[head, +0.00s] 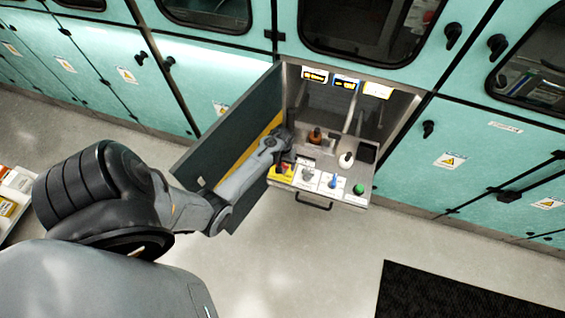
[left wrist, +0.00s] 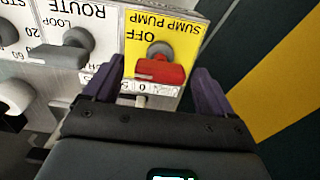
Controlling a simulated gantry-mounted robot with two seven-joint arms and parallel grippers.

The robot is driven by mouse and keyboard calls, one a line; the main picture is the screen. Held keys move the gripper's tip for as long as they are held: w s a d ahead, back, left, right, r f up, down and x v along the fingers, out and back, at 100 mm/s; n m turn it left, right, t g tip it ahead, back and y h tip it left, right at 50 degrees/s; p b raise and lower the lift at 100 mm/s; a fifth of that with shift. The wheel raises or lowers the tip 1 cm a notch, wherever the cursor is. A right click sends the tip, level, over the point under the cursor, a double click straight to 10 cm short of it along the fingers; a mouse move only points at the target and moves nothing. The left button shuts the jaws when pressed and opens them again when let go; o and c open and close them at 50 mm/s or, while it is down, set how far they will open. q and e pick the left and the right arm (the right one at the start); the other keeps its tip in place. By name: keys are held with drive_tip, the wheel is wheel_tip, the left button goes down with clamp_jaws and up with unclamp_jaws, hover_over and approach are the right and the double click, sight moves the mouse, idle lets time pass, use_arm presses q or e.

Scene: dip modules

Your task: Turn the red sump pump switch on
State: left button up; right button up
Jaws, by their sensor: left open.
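The red sump pump switch (left wrist: 160,69) sits on a yellow plate (left wrist: 184,45) lettered "SUMP PUMP" and "OFF", upside down in the left wrist view. Its red handle stands out from a grey round base. My left gripper (left wrist: 159,74) is open, with one dark finger on each side of the red handle. I cannot tell whether either finger touches it. In the head view the yellow plate (head: 281,177) is at the left front corner of the pulled-out module, and my left gripper (head: 283,163) is over it, partly hiding the switch. My right gripper is not in view.
A grey switch (left wrist: 66,50) on a white "ROUTE" plate is beside the yellow plate. A blue switch (head: 333,181), a green knob (head: 359,189) and white and brown knobs share the module. An open cabinet door (head: 225,140) stands close left of my gripper.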

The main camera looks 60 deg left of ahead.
use_arm(q)
drive_tip(key=c, duration=1.1)
drive_tip(key=shift+o, duration=0.2)
